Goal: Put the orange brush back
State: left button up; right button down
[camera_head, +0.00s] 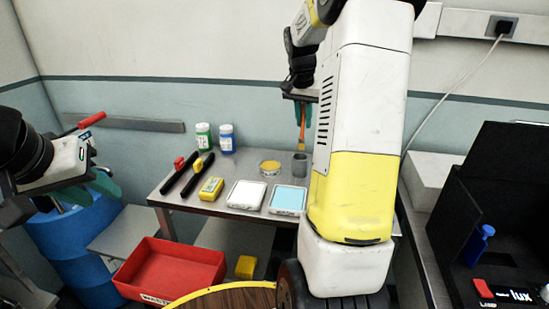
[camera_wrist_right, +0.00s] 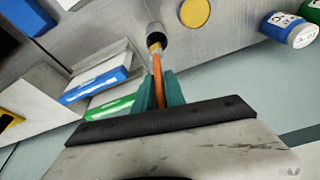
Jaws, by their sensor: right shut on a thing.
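The orange brush (camera_head: 302,122) is upright in my right gripper (camera_head: 300,108), its lower end pointing down above the small grey cup (camera_head: 300,165). In the right wrist view the brush (camera_wrist_right: 157,72) runs from between the teal fingers of that gripper (camera_wrist_right: 160,90) to the mouth of the cup (camera_wrist_right: 155,38). I cannot tell whether its tip is inside the rim.
The metal table (camera_head: 225,205) also carries a yellow round dish (camera_head: 270,167) beside the cup, a white tray (camera_head: 245,194), a blue tray (camera_head: 288,200), a yellow box (camera_head: 211,188), two black rods, and green and blue bottles (camera_head: 226,138). A red bin (camera_head: 170,270) stands below.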

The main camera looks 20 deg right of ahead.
jog(key=shift+w, duration=0.2)
notch_tip(320, 180, down, 10)
jog(key=shift+r, duration=0.2)
jog(key=c, duration=1.4)
grip_release()
